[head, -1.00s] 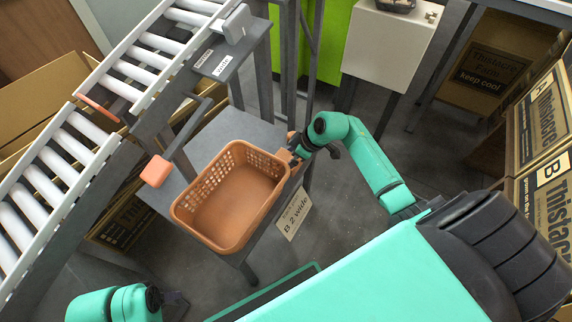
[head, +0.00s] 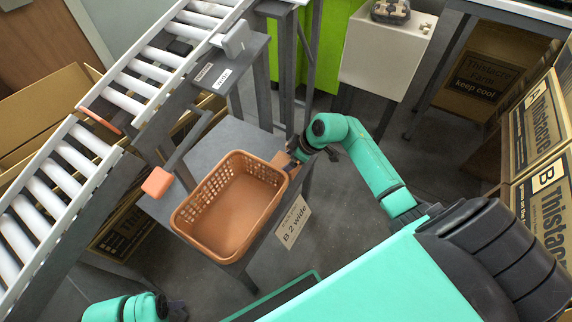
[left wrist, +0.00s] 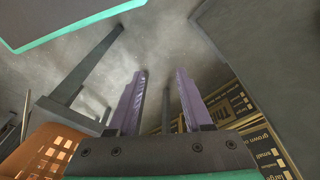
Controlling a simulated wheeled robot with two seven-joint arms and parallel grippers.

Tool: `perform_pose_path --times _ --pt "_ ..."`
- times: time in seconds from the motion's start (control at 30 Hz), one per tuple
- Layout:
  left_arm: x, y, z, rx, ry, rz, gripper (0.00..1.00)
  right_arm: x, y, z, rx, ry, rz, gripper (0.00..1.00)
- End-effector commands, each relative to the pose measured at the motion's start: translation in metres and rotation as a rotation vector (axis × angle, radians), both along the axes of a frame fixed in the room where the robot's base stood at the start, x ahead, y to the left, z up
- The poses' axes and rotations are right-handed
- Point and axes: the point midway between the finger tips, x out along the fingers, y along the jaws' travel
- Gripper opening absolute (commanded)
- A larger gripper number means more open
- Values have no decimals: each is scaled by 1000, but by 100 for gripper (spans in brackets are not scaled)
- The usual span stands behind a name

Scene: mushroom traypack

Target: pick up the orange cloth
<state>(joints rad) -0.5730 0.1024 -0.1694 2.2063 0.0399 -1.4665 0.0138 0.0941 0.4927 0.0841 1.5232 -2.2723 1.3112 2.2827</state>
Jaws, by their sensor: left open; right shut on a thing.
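My right gripper (head: 294,154) is shut on a small orange-brown piece (head: 282,159) at the right corner of the basket, by the grey table's edge. The piece looks like the orange cloth, but its colour is close to the basket's and the fingers partly hide it. I cannot tell whether it touches the basket rim. My left gripper, with purple fingers, is open and empty over the floor in the left wrist view (left wrist: 161,74). In the head view it is mostly out of sight at the bottom left.
An empty orange-brown basket (head: 226,248) stands on the grey table (head: 215,142). An orange pad (head: 157,182) on a bar sticks out left of it. A roller conveyor (head: 120,100) runs along the left. Cardboard boxes (head: 545,125) stack at the right. A white stand (head: 385,55) is behind.

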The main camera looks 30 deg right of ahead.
Motion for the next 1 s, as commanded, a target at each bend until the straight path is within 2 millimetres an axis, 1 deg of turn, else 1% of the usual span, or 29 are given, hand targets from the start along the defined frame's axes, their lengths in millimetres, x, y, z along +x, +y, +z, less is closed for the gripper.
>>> perform_pose_path --times 0.03,0.17,0.27,0.4,0.5,0.6,0.7,0.93,0.97,1.0 --pt "0 1 -5 5 6 2 50 1 -1 17 -3 -4 1 34" --pt "-1 4 -32 15 13 10 50 1 -1 49 -3 -3 2 34" --pt "-4 8 -52 23 17 16 50 1 -1 77 -4 -5 2 34" --pt "-13 14 -80 37 26 25 50 1 -1 122 -4 -6 2 34" --pt "-20 19 -97 43 27 30 50 1 0 148 -2 -3 0 34" --pt "-25 22 -107 47 28 31 50 1 0 163 -2 -3 0 34" --pt "-28 23 -112 49 29 32 50 0 0 169 0 0 0 34" --pt "-29 23 -114 49 29 32 50 0 0 170 1 -1 0 34" --pt "-29 23 -113 49 29 32 50 0 0 170 1 -1 0 83" --pt "-29 23 -113 50 30 32 50 0 0 170 1 -1 0 68"
